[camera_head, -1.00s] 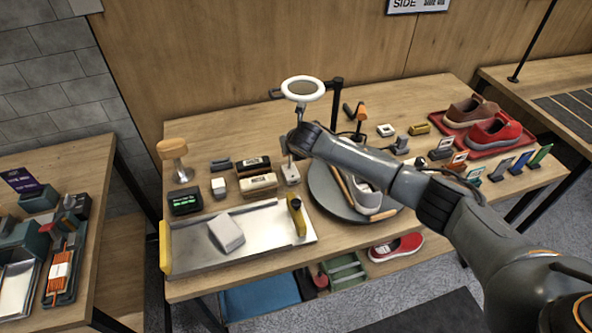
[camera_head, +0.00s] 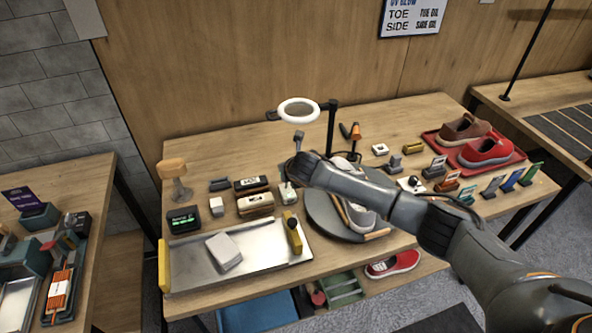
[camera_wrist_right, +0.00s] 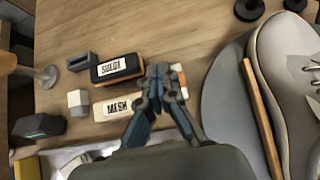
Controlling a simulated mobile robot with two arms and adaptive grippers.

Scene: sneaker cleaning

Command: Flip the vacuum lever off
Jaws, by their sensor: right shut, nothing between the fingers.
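A small white block with an upright grey part (camera_head: 287,192), apparently the vacuum lever unit, stands on the table left of the round grey turntable (camera_head: 322,222). My right gripper (camera_wrist_right: 163,78) is shut and empty, pointing down at the table beside the white brush block marked MESH (camera_wrist_right: 116,107). In the head view my right wrist is just right of and above the lever unit and partly covers it. In the wrist view the gripper hides most of a white and orange item (camera_wrist_right: 180,82) behind it; I cannot tell whether they touch. My left gripper is out of view.
A grey-white sneaker (camera_head: 358,215) is on the turntable. A ring magnifier (camera_head: 298,111) on a black post stands behind my wrist. A dark block marked SUEDE (camera_wrist_right: 116,69), a metal tray (camera_head: 190,262) and a small display (camera_head: 183,219) lie to the left.

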